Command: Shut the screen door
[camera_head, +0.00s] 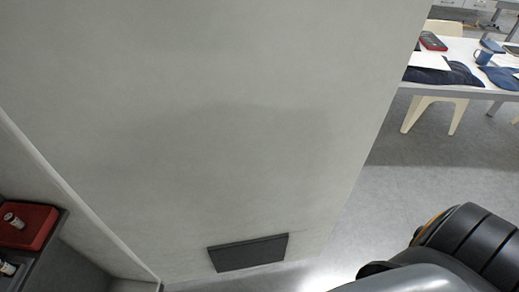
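A large flat pale grey panel (200,130) fills most of the view and stands close in front of me. I cannot tell whether it is the screen door or a wall. A dark rectangular plate (248,253) sits low on it, near the bottom of the picture. No screen door can be made out for certain, nor whether it is open. Neither of my grippers is in view. A grey and black part of my own arm shows at the lower right, with its gripper out of the picture.
At the lower left, a red tray (27,226) with a small bottle (14,220) sits on a dark shelf. At the upper right, a white table (462,50) holds dark cloths, a mug (484,56) and a red item (433,41). Bare grey floor (420,190) lies right of the panel.

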